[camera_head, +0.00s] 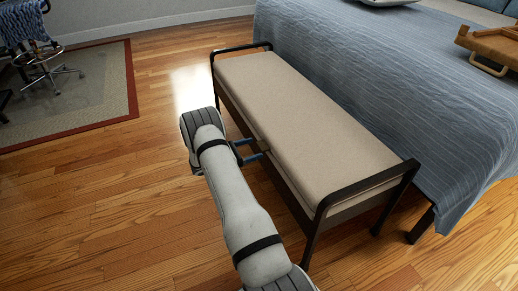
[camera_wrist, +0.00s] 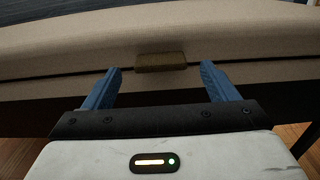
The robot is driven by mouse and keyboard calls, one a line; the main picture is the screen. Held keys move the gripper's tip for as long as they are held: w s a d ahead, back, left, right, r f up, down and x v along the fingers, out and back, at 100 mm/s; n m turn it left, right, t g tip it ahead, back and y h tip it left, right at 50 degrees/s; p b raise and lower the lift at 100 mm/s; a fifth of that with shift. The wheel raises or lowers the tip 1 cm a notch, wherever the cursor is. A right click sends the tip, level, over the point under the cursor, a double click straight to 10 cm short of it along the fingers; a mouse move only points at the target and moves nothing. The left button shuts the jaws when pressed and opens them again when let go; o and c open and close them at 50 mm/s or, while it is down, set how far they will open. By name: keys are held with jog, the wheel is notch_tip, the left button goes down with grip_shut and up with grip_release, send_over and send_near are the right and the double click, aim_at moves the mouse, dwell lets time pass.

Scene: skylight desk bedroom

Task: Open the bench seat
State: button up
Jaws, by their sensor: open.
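The bench seat (camera_head: 300,112) is a long beige padded lid on a dark frame with raised end rails, and it lies flat and closed. In the wrist view its front edge (camera_wrist: 80,64) runs across the picture, with a dark seam line under the padding. A small brown tab (camera_wrist: 160,62) sits at the middle of that front edge. My gripper (camera_head: 254,150) is at the near long side of the bench, by the middle of the edge. In the wrist view my gripper (camera_wrist: 160,80) has its two blue fingers apart, one on each side of the tab, with nothing between them.
A bed with a blue striped cover (camera_head: 370,70) stands right behind the bench. A wooden tray (camera_head: 490,45) lies on the bed. A bordered rug (camera_head: 85,95) and a wheeled chair (camera_head: 40,50) are at the far left. The wooden floor (camera_head: 110,220) left of the bench is clear.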

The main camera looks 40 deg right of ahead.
aim_at(259, 147)
jog(key=shift+b+x, duration=0.3)
jog(key=shift+x, duration=1.4)
